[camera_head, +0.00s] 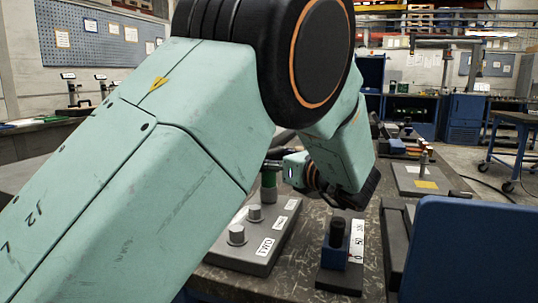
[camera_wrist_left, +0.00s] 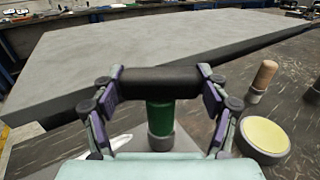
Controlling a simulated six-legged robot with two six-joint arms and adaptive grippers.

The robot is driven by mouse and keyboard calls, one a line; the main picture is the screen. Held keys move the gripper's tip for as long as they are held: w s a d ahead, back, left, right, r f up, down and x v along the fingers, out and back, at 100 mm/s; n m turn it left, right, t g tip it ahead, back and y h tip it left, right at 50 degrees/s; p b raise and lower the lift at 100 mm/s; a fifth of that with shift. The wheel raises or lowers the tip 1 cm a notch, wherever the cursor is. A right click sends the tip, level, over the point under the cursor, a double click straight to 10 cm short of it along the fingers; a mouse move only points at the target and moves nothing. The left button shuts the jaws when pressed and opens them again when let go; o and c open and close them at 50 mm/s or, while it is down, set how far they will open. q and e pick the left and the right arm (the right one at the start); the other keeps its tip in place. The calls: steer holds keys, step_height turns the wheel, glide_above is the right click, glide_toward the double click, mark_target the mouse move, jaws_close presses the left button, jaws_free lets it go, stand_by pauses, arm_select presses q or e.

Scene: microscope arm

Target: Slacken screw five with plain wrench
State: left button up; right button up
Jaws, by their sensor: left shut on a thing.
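My left gripper (camera_wrist_left: 160,86) is shut on the black crossbar of a T-shaped tool (camera_wrist_left: 161,116), with one finger at each end of the bar. The tool has a green shaft ending at a grey metal collar below. I cannot tell whether the tool sits on a screw. Grey screw heads (camera_head: 236,234) stand on the plate, with white labels beside them. The nearest label reads "TWO"; no label for five is legible. My right gripper is not in view.
A blue block with a black knob and number scale (camera_head: 337,240) stands right of the plate. A blue panel (camera_head: 465,250) fills the lower right. In the wrist view a wooden-handled peg (camera_wrist_left: 264,76) and a yellow-topped disc (camera_wrist_left: 264,135) stand right of the gripper.

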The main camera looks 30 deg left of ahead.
arm_select(q)
steer(key=shift+g, duration=0.5)
steer(key=n+g, duration=0.2)
steer(key=shift+g+y, duration=0.4)
steer(key=shift+n+g+b, duration=0.35)
steer(key=shift+n+g, duration=0.75)
steer(key=shift+g, duration=0.4)
steer(key=shift+r+p, duration=0.55)
steer(key=shift+r, duration=2.75)
